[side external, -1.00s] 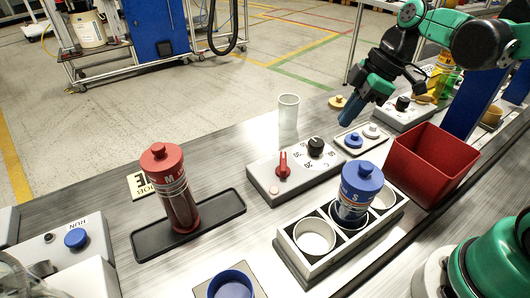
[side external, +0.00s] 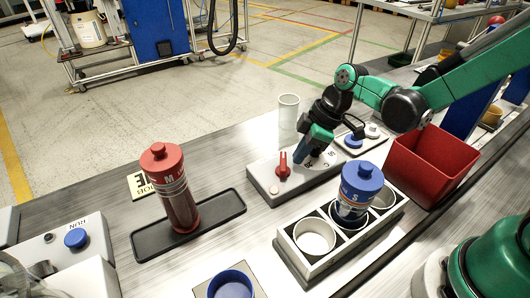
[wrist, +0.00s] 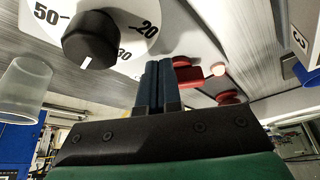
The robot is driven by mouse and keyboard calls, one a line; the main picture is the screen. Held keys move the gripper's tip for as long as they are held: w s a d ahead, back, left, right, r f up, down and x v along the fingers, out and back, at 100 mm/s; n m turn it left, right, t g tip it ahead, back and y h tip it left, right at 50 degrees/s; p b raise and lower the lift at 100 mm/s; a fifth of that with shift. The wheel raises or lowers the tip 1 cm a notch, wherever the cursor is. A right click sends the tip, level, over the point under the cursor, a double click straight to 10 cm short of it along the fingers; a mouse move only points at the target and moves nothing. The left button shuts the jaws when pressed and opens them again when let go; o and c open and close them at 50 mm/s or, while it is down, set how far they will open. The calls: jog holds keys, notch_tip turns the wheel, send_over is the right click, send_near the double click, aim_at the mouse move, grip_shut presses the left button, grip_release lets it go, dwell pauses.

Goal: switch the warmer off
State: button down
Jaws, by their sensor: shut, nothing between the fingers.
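The warmer's control box (side external: 262,180) is a light grey box on the bench with a red lever switch (side external: 282,166) and a small pale round lamp (side external: 274,189). In the wrist view its black dial (wrist: 90,40) sits on a white scale with numbers, and the red lever (wrist: 190,76) shows just right of my fingers, partly hidden by them. My gripper (side external: 299,157) is shut and empty, with its blue fingertips low over the box, close to the right of the lever. I cannot tell if they touch it. In the side view my gripper hides the dial.
A rack (side external: 292,248) with a blue-capped bottle (side external: 356,190) stands in front. A red bin (side external: 435,160) is to the right. A clear cup (side external: 288,112) and a button panel (side external: 374,143) are behind. A red bottle (side external: 172,190) stands on a black tray (side external: 226,206) at left.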

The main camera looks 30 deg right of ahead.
jog(key=shift+w+a, duration=0.15)
jog(key=shift+a, duration=0.1)
jog(key=shift+w+n+g, duration=0.2)
jog(key=shift+n+g, duration=0.05)
jog(key=shift+n, duration=0.4)
jog(key=shift+w+n+g, duration=0.2)
jog(key=shift+n+g, duration=0.05)
jog(key=shift+n, duration=0.4)
jog(key=shift+w+a+n+g+y, duration=0.1)
jog(key=shift+w+n+g+y, duration=0.25)
jog(key=shift+n, duration=0.65)
jog(key=shift+w+a+n+g, duration=0.2)
jog(key=shift+n+g, duration=0.15)
jog(key=shift+n, duration=0.6)
jog(key=shift+w+a+n+g, duration=0.1)
jog(key=shift+w+n+g, duration=0.2)
jog(key=shift+n, duration=0.6)
jog(key=shift+w+a+n+g, duration=0.15)
jog(key=shift+n+g, duration=0.25)
jog(key=shift+n, duration=0.55)
jog(key=shift+a, duration=0.1)
jog(key=shift+w+a, duration=0.25)
jog(key=shift+a, duration=0.1)
